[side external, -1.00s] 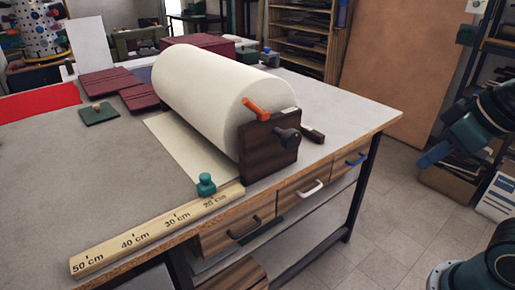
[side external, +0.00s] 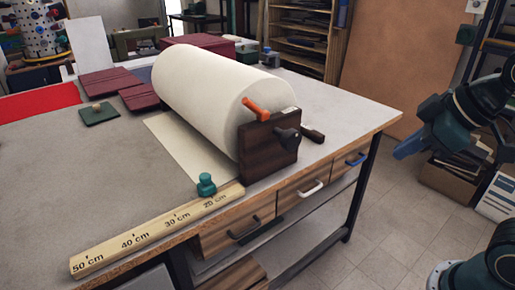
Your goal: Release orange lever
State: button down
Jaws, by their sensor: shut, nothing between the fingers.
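The orange lever (side external: 256,108) sits at the near end of a large cream roll (side external: 205,95), above a dark wooden end block (side external: 268,150). It slants from upper left to lower right. A dark knob (side external: 289,138) is on the block's face. My gripper (side external: 398,154) is at the right, off the table's right edge and well apart from the lever. Its blue fingers are shut and empty, pointing left and down.
A wooden ruler (side external: 135,237) lies along the table's front edge, with a green knobbed piece (side external: 206,185) by it. A dark-handled tool (side external: 312,134) lies right of the block. Maroon covers (side external: 107,83) lie at the back left. The grey tabletop (side external: 70,165) is clear at left.

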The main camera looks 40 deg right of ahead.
jog(key=w+a+n+t+y, duration=0.2)
jog(key=w+a+n, duration=0.2)
jog(key=w+n, duration=0.6)
jog(key=n+t+y, duration=0.3)
jog(key=n+t, duration=0.1)
jog(key=n, duration=1.2)
send_near(254, 108)
jog(key=shift+s+a+f, duration=0.45)
jog(key=shift+a, duration=0.3)
jog(key=shift+s+a+f, duration=0.4)
jog(key=shift+s+a, duration=0.05)
jog(key=shift+a, duration=0.3)
jog(key=shift+s+a+f, duration=0.45)
jog(key=shift+a, duration=0.3)
jog(key=shift+w+f, duration=0.1)
jog(key=shift+w, duration=0.05)
jog(key=shift+x, duration=4.7)
jog(key=shift+w+d+r, duration=0.25)
jog(key=shift+d+r, duration=0.45)
jog(key=shift+w+d+r, duration=0.2)
jog(key=shift+d+r, duration=0.5)
jog(key=shift+r, duration=0.05)
